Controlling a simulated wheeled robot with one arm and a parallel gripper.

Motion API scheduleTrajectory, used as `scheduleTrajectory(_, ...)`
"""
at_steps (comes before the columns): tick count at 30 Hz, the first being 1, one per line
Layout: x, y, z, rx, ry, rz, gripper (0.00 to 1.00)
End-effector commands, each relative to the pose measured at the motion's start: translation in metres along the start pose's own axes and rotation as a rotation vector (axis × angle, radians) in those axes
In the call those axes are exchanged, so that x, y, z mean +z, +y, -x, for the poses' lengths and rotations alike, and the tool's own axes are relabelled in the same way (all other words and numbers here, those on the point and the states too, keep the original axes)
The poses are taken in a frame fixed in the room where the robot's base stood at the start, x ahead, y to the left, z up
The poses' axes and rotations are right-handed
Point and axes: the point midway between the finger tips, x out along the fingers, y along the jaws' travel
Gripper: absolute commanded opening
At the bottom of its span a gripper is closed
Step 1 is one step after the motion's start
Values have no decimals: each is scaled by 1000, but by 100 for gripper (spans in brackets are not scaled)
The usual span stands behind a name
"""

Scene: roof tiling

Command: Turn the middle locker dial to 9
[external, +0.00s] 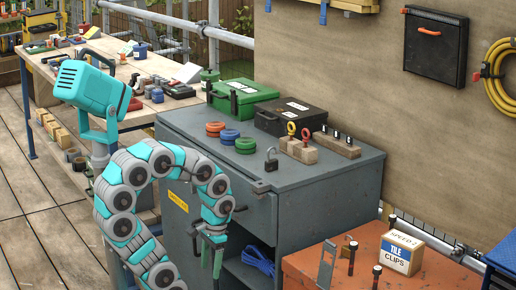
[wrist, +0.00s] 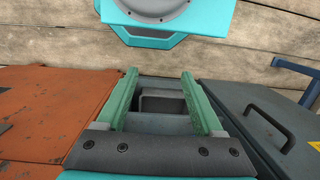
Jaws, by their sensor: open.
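No locker dial that I can make out shows in either view. The grey metal cabinet (external: 325,200) stands in the middle of the external view, with a yellow label (external: 178,201) on its front. My gripper (external: 212,258) is in front of the cabinet, pointing down, partly seen from the side. In the wrist view my gripper (wrist: 160,85) has its two green fingers apart with nothing held between them. A dark recess (wrist: 163,105) shows between and below the fingers. A handle (wrist: 268,128) lies to the right of the fingers.
Orange, blue and green discs (external: 229,136), a padlock (external: 271,160), and green (external: 243,96) and black cases (external: 290,117) sit on the cabinet. Blue rope (external: 258,260) lies on its open shelf. An orange-red surface (external: 318,272) with a clips box (external: 402,252) stands at right.

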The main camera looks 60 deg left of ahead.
Motion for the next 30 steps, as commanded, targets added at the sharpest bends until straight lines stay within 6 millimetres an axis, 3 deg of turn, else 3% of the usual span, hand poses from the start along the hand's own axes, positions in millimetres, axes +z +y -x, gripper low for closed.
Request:
scheduleTrajectory(2, -19, -33, -7, -70, 40, 47, 69)
scheduleTrajectory(6, -53, -118, -5, -259, 126, 123, 69)
scheduleTrajectory(12, -73, -216, 11, -489, 185, 159, 69)
scheduleTrajectory(24, -75, -368, 47, -864, 171, 95, 69)
scheduleTrajectory(30, -74, -419, 62, -933, 211, 128, 69)
